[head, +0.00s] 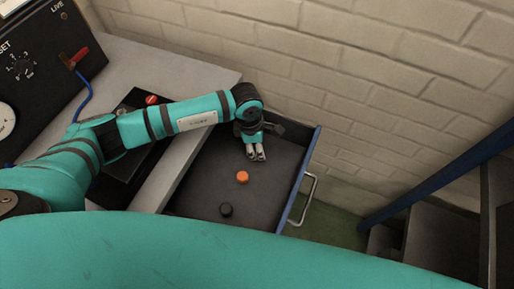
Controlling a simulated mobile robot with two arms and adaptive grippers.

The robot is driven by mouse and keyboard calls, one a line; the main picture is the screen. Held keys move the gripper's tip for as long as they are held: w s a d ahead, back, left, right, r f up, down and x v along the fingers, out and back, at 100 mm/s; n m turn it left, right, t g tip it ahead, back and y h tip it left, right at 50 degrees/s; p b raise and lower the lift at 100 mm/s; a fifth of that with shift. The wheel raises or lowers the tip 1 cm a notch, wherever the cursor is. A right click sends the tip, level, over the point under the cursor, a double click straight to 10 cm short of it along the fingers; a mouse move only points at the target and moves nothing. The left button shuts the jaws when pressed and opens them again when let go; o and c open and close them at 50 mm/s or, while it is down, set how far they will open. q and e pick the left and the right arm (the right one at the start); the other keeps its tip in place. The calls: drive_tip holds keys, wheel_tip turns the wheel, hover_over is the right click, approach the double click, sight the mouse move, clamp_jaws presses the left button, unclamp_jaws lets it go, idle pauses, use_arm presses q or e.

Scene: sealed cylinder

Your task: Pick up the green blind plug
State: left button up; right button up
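No green blind plug can be made out in the head view; the gripper covers part of the drawer floor. An orange plug (242,177) and a black plug (226,210) sit apart on the dark floor of an open drawer (190,195). My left gripper (256,156) points down into the drawer's far part, just beyond the orange plug. Its two pale fingers are close together, and I cannot tell whether they hold anything. My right gripper is not in view.
The drawer has a blue front and a metal handle (303,200). A grey worktop (190,68) holds a black box with a red button (151,99) and a dark panel (40,70). A brick wall stands behind. Blue and dark framework (430,185) stands at right.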

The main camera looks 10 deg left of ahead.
use_arm(q)
drive_tip(key=c, duration=0.6)
drive_tip(key=shift+r, duration=0.1)
drive_tip(key=shift+r+p, duration=0.45)
drive_tip(key=shift+r, duration=0.15)
wheel_tip(320, 180, up, 2)
drive_tip(key=shift+r+p, duration=0.2)
drive_tip(key=shift+p, duration=0.5)
drive_tip(key=s+d+p, duration=0.1)
drive_tip(key=s, duration=0.3)
drive_tip(key=s+d+r+p, duration=0.1)
drive_tip(key=s+d, duration=0.1)
drive_tip(key=s, duration=0.3)
drive_tip(key=s+d+p, duration=0.1)
drive_tip(key=s, duration=0.3)
drive_tip(key=shift+s+d+r+p, duration=0.15)
drive_tip(key=shift+s+d+p, duration=0.2)
drive_tip(key=shift+d+p, duration=0.05)
drive_tip(key=shift+s+d, duration=0.2)
drive_tip(key=shift+s, duration=0.5)
